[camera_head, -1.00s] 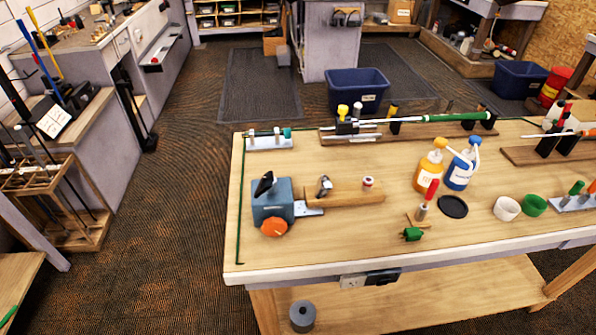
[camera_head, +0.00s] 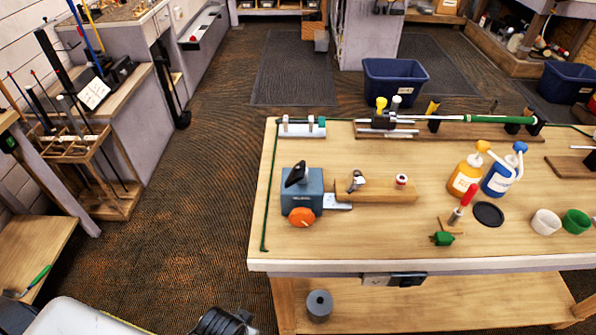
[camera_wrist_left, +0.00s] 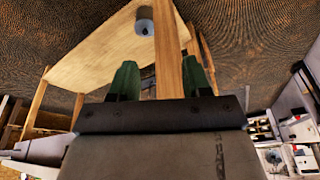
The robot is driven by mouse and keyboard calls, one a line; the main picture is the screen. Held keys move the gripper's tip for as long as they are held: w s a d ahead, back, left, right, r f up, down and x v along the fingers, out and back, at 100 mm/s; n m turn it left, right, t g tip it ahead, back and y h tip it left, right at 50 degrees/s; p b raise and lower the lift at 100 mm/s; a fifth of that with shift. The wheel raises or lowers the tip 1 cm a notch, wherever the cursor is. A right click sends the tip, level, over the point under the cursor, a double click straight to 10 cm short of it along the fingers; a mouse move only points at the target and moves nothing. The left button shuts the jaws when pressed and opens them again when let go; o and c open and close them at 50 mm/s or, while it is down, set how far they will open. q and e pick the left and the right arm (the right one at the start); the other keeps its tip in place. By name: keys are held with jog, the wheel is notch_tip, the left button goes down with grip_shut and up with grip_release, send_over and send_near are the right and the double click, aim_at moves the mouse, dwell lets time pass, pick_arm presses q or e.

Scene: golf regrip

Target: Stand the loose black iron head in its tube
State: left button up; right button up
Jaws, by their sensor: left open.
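I cannot single out the loose black iron head or its tube with certainty. A wooden rack (camera_head: 110,207) with several upright dark shafts stands on the floor at the left in the head view. A tall black object (camera_head: 181,117) leans at the end of the grey cabinet. A black angled piece (camera_head: 296,174) sits on a blue box with an orange knob on the workbench. My left gripper (camera_wrist_left: 160,70) shows in the left wrist view, its two green fingers apart and nothing between them. My right gripper is not in view.
The workbench (camera_head: 340,228) fills the right, with bottles, cups and a clamped club. A grey cylinder (camera_head: 319,305) stands on its lower shelf. A low wooden bench (camera_head: 40,240) with a green-handled tool is at the left. Carpet between bench and rack is clear.

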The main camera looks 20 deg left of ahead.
pick_arm(q)
jog(key=w+d+r+m+t+h, duration=0.1)
jog(key=w+r+t, duration=0.15)
jog(key=r, duration=0.55)
jog(key=w+d+r+t, duration=0.1)
jog(key=w+r+t, duration=0.15)
jog(key=r, duration=0.45)
jog(key=m+t, duration=0.3)
jog(key=t, duration=0.7)
send_near(294, 177)
notch_tip(294, 177, down, 3)
jog(key=w, duration=0.1)
jog(key=shift+m, duration=0.3)
jog(key=w+p, duration=0.1)
jog(key=w, duration=0.2)
jog(key=w+p, duration=0.1)
jog(key=w, duration=0.2)
jog(key=w+r+p, duration=0.1)
jog(key=w, duration=0.3)
jog(key=shift+w+p, duration=0.1)
jog(key=shift+p, duration=0.25)
jog(key=shift+w+f, duration=0.1)
jog(key=shift+w, duration=0.4)
jog(key=shift+s, duration=0.1)
jog(key=shift+c, duration=1.1)
grip_shut()
